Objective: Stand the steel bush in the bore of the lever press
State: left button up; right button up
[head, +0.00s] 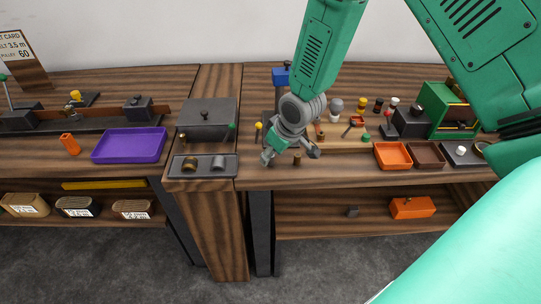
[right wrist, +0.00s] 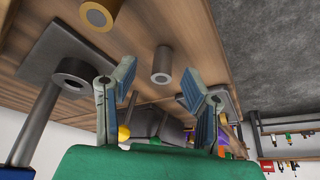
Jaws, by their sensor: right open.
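The steel bush (right wrist: 162,65) is a short grey cylinder standing upright on the wooden bench in the right wrist view. What seems to be the same bush (head: 297,159) shows small below my right gripper in the head view. My right gripper (head: 290,154) is open and empty above the bench. In the wrist view its fingers (right wrist: 159,92) spread to either side of the bush, apart from it. The lever press has a blue head (head: 281,76), a yellow lever knob (head: 258,126) and a dark bore ring (right wrist: 73,74) on its base. My gripper hides the bore in the head view.
A grey tray (head: 176,166) holding cylinders lies left of my gripper, before a dark lidded box (head: 207,120). An orange tray (head: 393,155) is to the right. Bare bench lies between along the front edge.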

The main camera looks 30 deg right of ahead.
jog(key=shift+w+a+f, duration=0.1)
jog(key=shift+w+f, duration=0.2)
jog(key=shift+f, duration=0.35)
grip_shut()
jog(key=shift+r+p, duration=2)
jog(key=shift+r, duration=0.3)
